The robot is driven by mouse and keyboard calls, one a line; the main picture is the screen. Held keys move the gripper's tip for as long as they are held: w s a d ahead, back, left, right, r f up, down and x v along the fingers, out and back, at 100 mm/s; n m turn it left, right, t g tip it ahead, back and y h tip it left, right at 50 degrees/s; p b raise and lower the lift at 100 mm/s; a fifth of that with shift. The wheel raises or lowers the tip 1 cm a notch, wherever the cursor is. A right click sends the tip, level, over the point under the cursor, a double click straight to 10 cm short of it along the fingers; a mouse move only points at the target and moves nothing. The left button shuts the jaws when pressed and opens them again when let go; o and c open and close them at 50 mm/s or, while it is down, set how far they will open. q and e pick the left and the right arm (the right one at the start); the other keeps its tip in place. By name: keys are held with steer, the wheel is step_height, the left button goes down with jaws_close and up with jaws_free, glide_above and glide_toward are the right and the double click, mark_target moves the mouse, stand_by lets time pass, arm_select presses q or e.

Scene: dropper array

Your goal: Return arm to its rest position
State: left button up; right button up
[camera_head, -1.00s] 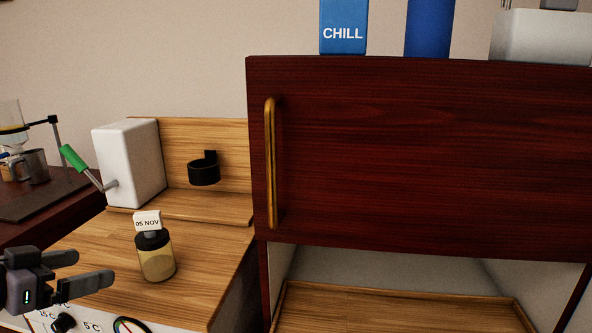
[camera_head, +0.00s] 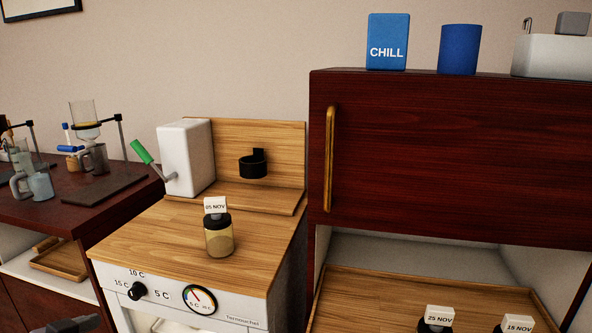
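Part of my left gripper (camera_head: 75,325) shows at the bottom left edge, low in front of the wooden-topped unit and apart from everything on it. Only a dark tip is visible, so its opening cannot be judged. My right gripper is not in view. A small jar (camera_head: 219,238) with a black lid and a "05 NOV" tag stands upright on the wooden top (camera_head: 150,240), with nothing holding it.
A white box with a green-handled crank (camera_head: 188,158) and a black ring holder (camera_head: 253,165) stand behind the jar. A dark red cabinet (camera_head: 450,150) is at right, with tagged jars (camera_head: 436,320) on a tray below. Glassware (camera_head: 88,130) stands at left.

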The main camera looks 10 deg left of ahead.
arm_select(q)
steer(key=s+d+f+g+p, duration=0.1)
steer(key=s+d+f, duration=0.3)
steer(key=f, duration=0.2)
steer(key=s+d+f+p, duration=0.2)
steer(key=s+d+f, duration=0.2)
steer(key=f, duration=0.2)
steer(key=s+d+f, duration=0.1)
steer(key=s+d, duration=0.1)
steer(key=d, duration=0.4)
steer(key=s+d+f+g+p, duration=0.1)
steer(key=s+d+f, duration=0.1)
steer(key=d, duration=0.4)
steer(key=shift+s+f, duration=0.2)
steer(key=shift+s, duration=0.2)
